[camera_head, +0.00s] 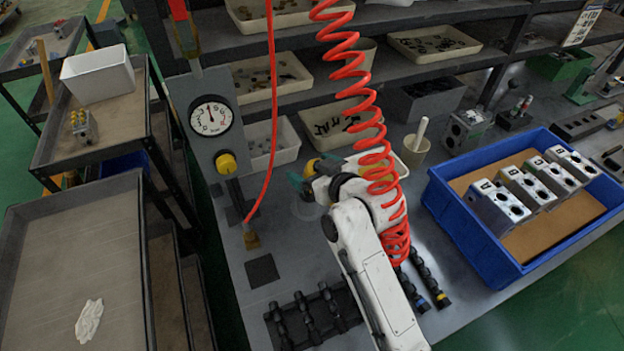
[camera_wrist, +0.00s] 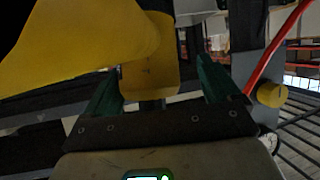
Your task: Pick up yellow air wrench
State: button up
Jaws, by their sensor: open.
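The yellow air wrench (camera_wrist: 80,45) fills the upper left of the wrist view. A yellow part of it reaches down between the two green fingers of my gripper (camera_wrist: 160,82). The fingers are apart, one on each side of that part; I cannot tell whether either touches it. In the head view my gripper (camera_head: 302,180) is above the workbench, left of the middle.
The red coiled hose (camera_head: 345,62) hangs down across my arm. A grey post with a pressure gauge (camera_head: 210,118) and a thin red hose (camera_head: 272,110) stand left of my gripper. A blue tray (camera_head: 462,232) with several metal valve blocks lies right. Shelves with bins are behind.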

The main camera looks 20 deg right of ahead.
jog(key=shift+x, duration=1.4)
jog(key=shift+f, duration=0.1)
jog(key=c, duration=1.3)
jog(key=shift+r, duration=0.25)
jog(key=shift+c, duration=0.5)
